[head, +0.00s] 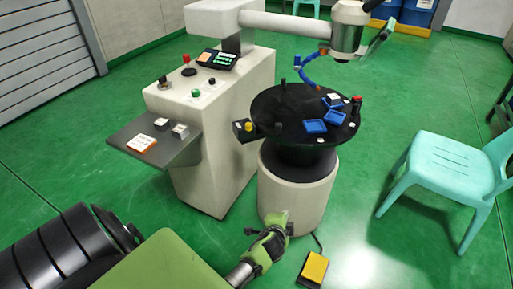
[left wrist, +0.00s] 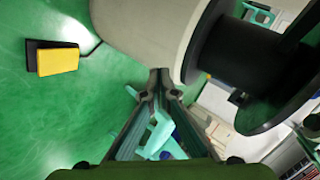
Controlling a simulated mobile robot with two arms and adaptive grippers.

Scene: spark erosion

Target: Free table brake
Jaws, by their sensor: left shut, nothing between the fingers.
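A round black table (head: 275,105) stands on a cream cylindrical pedestal (head: 300,195). A yellow foot pedal (head: 315,267) with a dark cable lies on the floor beside the pedestal; it also shows in the left wrist view (left wrist: 57,61). A black block with a yellow knob (head: 247,127) sits at the table's left edge. No part is clearly marked as the brake. My left gripper (head: 287,222) is shut and empty, low in front of the pedestal; its closed fingertips (left wrist: 159,72) appear near the pedestal's side. Contact cannot be told. My right gripper is not in view.
A cream machine cabinet (head: 215,160) with a control panel and grey side shelf (head: 120,135) stands left of the table. A machine head (head: 347,30) hangs above. Blue trays (head: 315,126) lie on the table. A turquoise chair (head: 455,165) stands right; green floor between is clear.

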